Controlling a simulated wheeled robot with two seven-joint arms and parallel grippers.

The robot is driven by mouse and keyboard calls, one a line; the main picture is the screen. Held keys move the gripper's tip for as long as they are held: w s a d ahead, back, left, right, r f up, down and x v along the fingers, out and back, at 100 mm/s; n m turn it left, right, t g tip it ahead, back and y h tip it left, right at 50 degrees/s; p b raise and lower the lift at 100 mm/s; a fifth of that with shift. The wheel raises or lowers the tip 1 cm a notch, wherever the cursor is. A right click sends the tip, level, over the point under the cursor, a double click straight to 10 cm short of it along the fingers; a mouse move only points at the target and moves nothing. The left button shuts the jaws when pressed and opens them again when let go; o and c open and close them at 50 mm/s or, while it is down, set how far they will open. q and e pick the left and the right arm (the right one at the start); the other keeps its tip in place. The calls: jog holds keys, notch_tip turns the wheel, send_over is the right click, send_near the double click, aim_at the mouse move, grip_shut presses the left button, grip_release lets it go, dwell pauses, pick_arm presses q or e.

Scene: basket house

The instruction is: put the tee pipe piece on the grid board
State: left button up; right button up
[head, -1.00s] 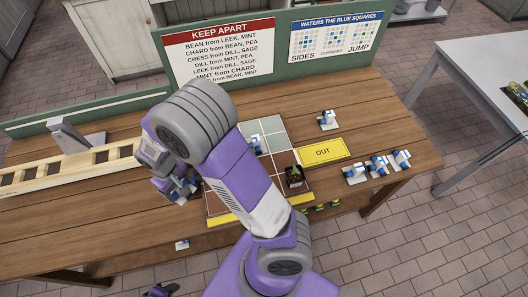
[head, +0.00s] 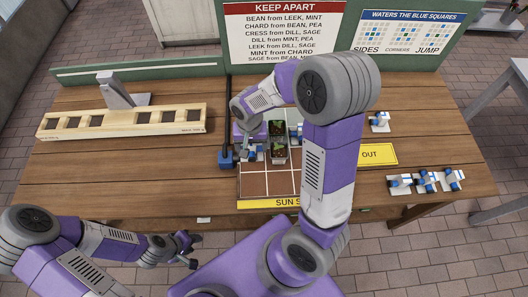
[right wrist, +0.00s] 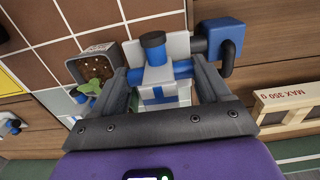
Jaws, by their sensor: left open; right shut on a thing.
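My right gripper (head: 248,150) is shut on the white tee pipe piece (right wrist: 152,75) with blue bands and a dark round cap. In the right wrist view, my right gripper (right wrist: 160,90) has a finger on each side of it. It is at the left edge of the grid board (head: 253,184), close beside a blue elbow fitting (right wrist: 228,40); I cannot tell whether they touch. The board has brown and pale squares, and my right arm covers its right part. My left gripper (head: 189,250) is open and empty in front of the table.
Potted plants (head: 277,154) stand on the board; one pot (right wrist: 95,65) is close to the held piece. A blue base (head: 227,159) with a dark upright pole stands left of the board. A wooden rack (head: 120,122) lies further left. Several pipe pieces (head: 426,180) and a yellow OUT card (head: 378,155) lie right.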

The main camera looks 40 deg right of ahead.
aim_at(252, 154)
jog(key=shift+f+b, duration=0.6)
jog(key=shift+f, duration=2.45)
jog(key=shift+f, duration=0.15)
jog(key=o, duration=0.8)
jog(key=shift+r, duration=0.25)
notch_tip(252, 154, up, 12)
jog(key=p, duration=0.3)
jog(key=shift+f, duration=0.1)
